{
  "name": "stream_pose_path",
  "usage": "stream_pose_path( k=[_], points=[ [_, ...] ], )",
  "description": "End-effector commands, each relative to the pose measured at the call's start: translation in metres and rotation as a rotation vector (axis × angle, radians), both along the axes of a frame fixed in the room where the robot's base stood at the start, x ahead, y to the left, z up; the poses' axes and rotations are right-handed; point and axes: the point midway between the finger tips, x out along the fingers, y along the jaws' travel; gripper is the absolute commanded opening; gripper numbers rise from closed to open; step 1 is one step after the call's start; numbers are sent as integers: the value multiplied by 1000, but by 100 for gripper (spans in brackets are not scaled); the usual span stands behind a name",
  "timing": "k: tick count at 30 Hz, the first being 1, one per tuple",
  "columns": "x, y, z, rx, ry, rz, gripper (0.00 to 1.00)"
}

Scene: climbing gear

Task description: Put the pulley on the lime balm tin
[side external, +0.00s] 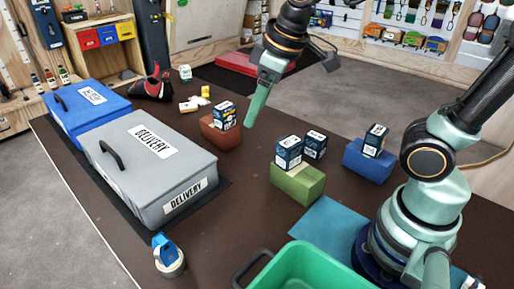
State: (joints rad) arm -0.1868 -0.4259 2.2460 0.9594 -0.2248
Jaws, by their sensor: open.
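A blue piece that looks like the pulley (165,246) rests on top of a round, pale, low tin (171,268) at the front left, near the grey delivery box. I cannot make out the tin's label or whether it is the lime one. My gripper (250,122) is well away from both, up and to the right. It is open, points downward above the dark mat, and nothing shows in it. One finger mostly hides the other from this side.
A grey lidded box (150,205) and a blue one (62,122) fill the left. Small cartons stand on a red block (222,138), a green block (298,186) and a blue block (368,166). A green tub (262,276) stands in front. The mat's middle is clear.

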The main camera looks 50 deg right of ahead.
Motion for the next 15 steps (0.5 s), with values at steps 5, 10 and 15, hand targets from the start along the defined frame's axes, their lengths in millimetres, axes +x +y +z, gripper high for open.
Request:
stream_pose_path(
  k=[5,10,15],
  points=[
    [-26,-43,-2,66,-79,-253,68],
    [-38,-59,-6,100,-115,-372,68],
    [-40,-62,-8,106,-121,-397,68]
  ],
)
